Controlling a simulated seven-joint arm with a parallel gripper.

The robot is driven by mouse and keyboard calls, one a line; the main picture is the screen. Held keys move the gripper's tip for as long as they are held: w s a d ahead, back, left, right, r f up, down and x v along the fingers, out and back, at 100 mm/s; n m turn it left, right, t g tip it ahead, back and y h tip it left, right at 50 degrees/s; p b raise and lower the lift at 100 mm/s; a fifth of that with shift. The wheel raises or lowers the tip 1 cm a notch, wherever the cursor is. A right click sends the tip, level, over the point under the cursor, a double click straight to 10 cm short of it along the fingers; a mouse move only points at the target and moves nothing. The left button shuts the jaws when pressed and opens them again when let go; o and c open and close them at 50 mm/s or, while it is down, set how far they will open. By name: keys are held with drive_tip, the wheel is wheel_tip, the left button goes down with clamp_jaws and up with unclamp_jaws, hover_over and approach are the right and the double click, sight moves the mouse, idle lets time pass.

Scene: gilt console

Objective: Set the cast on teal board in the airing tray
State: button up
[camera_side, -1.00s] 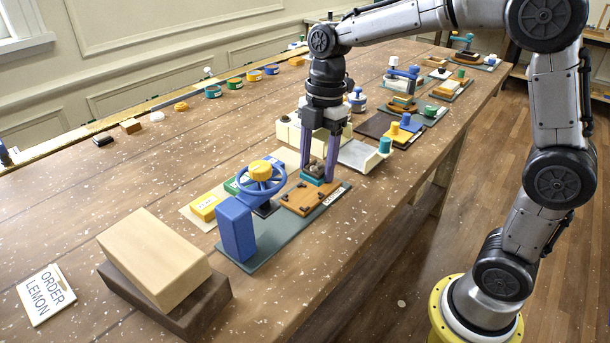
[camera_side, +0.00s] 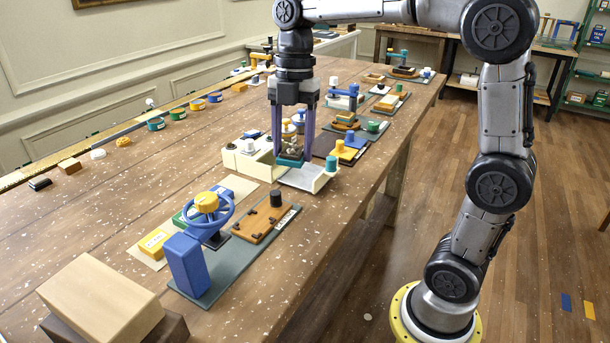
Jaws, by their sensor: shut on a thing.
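My gripper (camera_side: 291,150), with two purple fingers pointing down, is shut on the cast on teal board (camera_side: 289,161). The board is a small teal slab with a greyish lumpy cast on top, partly hidden between the fingers. It shows over the far part of a pale flat tray (camera_side: 312,181) at the cream unit with knobs. I cannot tell whether the board touches that tray or hangs just above it. No readable label marks this tray as the airing tray.
A beige block (camera_side: 100,298) lies front left. More stations, including a yellow knob block (camera_side: 345,150), stand behind.

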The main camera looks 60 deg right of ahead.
drive_tip(key=w+d+f, duration=0.2)
drive_tip(key=w+d, duration=0.3)
drive_tip(key=d, duration=0.1)
drive_tip(key=m, duration=0.2)
hover_over(305, 175)
wheel_tip(305, 175, down, 5)
drive_tip(key=f, duration=0.3)
drive_tip(key=shift+s+d+f, duration=0.1)
drive_tip(key=shift+d+f, duration=0.05)
drive_tip(key=shift+d, duration=0.05)
drive_tip(key=shift+f, duration=2.45)
drive_tip(key=shift+f, duration=0.15)
drive_tip(key=o, duration=1.4)
drive_tip(key=shift+c, duration=0.2)
